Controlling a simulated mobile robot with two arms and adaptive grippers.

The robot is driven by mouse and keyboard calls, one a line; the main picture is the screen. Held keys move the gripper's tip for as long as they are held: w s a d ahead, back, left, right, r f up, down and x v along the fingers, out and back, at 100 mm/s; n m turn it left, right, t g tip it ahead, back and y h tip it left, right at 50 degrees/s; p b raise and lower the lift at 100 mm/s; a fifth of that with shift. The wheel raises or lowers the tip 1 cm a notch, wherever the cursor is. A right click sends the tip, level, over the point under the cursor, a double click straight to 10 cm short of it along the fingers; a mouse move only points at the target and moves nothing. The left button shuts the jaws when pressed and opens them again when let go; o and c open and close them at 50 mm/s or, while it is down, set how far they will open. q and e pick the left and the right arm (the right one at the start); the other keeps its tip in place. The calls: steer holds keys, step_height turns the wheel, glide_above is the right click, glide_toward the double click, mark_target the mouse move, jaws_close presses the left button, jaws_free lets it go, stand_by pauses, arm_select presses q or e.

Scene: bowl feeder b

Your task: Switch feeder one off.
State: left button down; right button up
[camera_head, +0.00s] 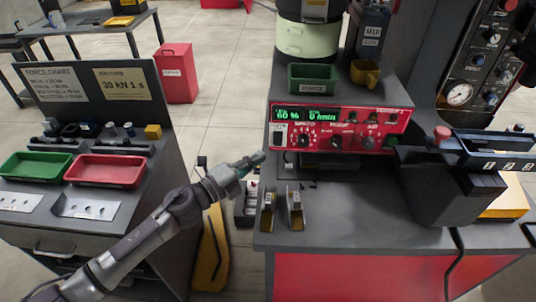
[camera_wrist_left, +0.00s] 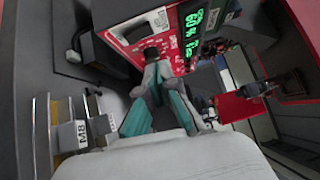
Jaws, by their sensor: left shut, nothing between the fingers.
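The red control panel (camera_head: 356,143) is set in the front of the grey feeder stand. Its green display (camera_head: 307,115) is lit and reads "60 %" and "0 /min". Knobs and small switches sit below the display, with a pale label (camera_head: 281,134) at the panel's left end. My left gripper (camera_head: 262,157) is shut and empty, just left of and below that end. In the left wrist view the closed fingertips (camera_wrist_left: 152,58) point at the panel's end, near a black part below the pale label (camera_wrist_left: 160,20). I cannot tell whether they touch. My right gripper is not in view.
Two metal brackets (camera_head: 294,204) stand on the grey bench below the panel. A green bin (camera_head: 312,76) and a yellow scoop (camera_head: 365,72) sit above it. A dark press with a gauge (camera_head: 459,94) is at right. A red bin (camera_head: 175,72) stands on the floor at back left.

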arm_select(q)
steer(key=v, duration=0.2)
steer(key=r+v, duration=0.1)
steer(key=v, duration=0.2)
steer(key=shift+s+d+b, duration=0.15)
steer(key=shift+s+b, duration=0.1)
steer(key=shift+b, duration=0.15)
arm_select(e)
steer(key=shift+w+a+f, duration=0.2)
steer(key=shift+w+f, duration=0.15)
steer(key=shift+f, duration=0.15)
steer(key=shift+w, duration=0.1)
